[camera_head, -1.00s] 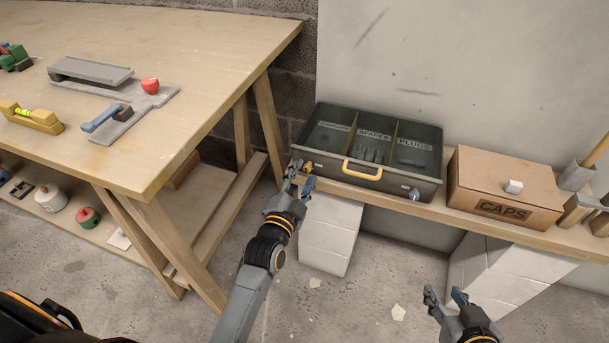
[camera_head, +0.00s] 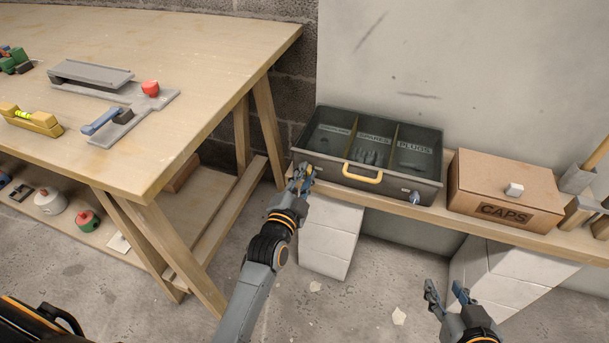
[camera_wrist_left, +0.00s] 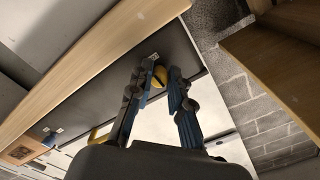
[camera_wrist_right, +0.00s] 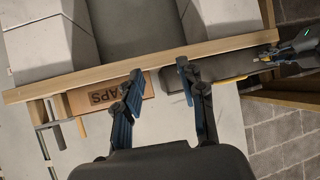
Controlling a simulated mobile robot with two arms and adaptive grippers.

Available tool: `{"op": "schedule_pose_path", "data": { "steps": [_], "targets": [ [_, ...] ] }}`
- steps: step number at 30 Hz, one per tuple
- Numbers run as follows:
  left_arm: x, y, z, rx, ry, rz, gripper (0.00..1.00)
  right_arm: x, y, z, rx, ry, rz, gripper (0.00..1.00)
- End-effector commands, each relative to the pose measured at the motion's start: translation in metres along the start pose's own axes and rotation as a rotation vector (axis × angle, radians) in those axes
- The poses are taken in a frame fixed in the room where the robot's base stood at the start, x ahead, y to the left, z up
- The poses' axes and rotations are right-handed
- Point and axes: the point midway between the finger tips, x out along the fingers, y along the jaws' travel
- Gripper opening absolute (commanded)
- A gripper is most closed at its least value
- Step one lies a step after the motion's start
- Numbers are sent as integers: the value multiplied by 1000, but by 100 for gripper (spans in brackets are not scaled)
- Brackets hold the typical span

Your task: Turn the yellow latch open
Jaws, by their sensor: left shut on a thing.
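The yellow latch (camera_wrist_left: 158,76) is on the front left of a grey organiser case (camera_head: 400,186) with a yellow handle (camera_head: 362,172). In the left wrist view it sits between the fingers of my left gripper (camera_wrist_left: 160,84). In the head view my left gripper (camera_head: 301,178) is shut on the latch and its fingers cover most of it. How far the latch is turned cannot be told. A blue-grey latch (camera_head: 414,197) shows at the case's front right. My right gripper (camera_head: 447,295) is open and empty, low in front of the shelf.
The case stands on a wooden shelf (camera_head: 438,211) on pale blocks (camera_head: 326,235). A cardboard CAPS box (camera_head: 506,188) is to its right. A workbench (camera_head: 210,60) with tools is at the left, its leg (camera_head: 186,245) near my left arm. The floor between is mostly clear.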

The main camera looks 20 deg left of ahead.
Motion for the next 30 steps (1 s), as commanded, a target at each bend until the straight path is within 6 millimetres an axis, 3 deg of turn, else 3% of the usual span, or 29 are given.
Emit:
{"op": "schedule_pose_path", "data": {
  "steps": [8, 11, 15, 17, 24, 30],
  "targets": [
    [0, -1, -2, -88, 0, 2, 0, -18, 6, 45, 3, -244, 14, 40],
    [0, -2, -2, -150, 1, 3, 0, -35, 10, 72, 7, -398, 23, 40],
    [0, -2, -3, -254, 1, 3, 0, -72, 15, 113, 15, -646, 36, 40],
    [0, -2, -3, -302, 1, 3, 0, -85, 16, 122, 18, -720, 40, 40],
    [0, -2, -3, -519, 1, 3, 0, -92, 16, 104, 18, -705, 39, 40],
    [0, -1, -3, -710, 1, 2, 0, -54, 15, 141, 17, -734, 33, 40]
  ]
}}
